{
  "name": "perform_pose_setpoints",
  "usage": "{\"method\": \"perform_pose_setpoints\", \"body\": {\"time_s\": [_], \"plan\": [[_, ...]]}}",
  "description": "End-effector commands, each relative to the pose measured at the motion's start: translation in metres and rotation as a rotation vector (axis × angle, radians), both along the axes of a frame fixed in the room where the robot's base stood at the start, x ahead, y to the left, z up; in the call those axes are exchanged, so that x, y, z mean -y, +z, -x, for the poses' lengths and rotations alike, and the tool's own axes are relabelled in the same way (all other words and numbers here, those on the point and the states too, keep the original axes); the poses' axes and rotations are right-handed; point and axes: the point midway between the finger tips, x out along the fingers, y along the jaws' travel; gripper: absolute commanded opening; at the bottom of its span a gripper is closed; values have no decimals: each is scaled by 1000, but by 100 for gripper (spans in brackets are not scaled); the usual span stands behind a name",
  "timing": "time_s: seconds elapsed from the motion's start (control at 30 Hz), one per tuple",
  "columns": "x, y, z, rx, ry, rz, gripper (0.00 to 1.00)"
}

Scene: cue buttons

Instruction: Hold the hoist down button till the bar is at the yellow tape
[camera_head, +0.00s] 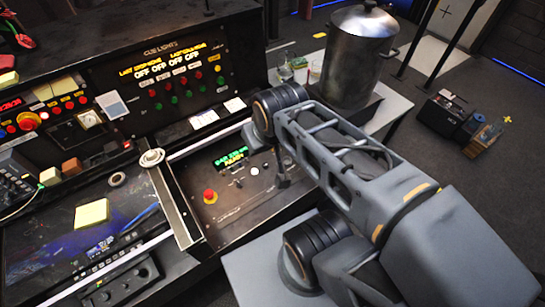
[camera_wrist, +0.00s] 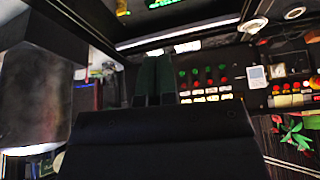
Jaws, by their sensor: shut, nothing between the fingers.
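The hoist panel (camera_head: 245,205) slopes in the middle of the head view. It has a small green-lit display (camera_head: 231,158), a red mushroom button (camera_head: 210,196) and a few small controls. I cannot tell which is the down button. My gripper (camera_head: 283,181) points down at the panel's right part, close to its surface; touch cannot be told. In the wrist view my gripper's fingers (camera_wrist: 154,80) are together with nothing between them, and no button shows at their tips. The bar is not recognisable in either view.
The cue lights panel (camera_head: 170,72) with lit text stands behind. A metal urn (camera_head: 358,62) is on a pale table at back right. A yellow sticky pad (camera_head: 91,213) lies on the left desk.

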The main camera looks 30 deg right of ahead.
Motion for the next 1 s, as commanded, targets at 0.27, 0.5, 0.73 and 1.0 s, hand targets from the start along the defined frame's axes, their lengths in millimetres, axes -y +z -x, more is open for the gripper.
{"method": "perform_pose_setpoints", "body": {"time_s": [0.27,0.5,0.73,1.0], "plan": [[0,-1,0,-2,-2,-3,0],[3,-57,-32,-91,-175,-184,0],[21,-165,-113,-238,-587,-590,0],[70,-268,-185,-319,-991,-960,0]]}}
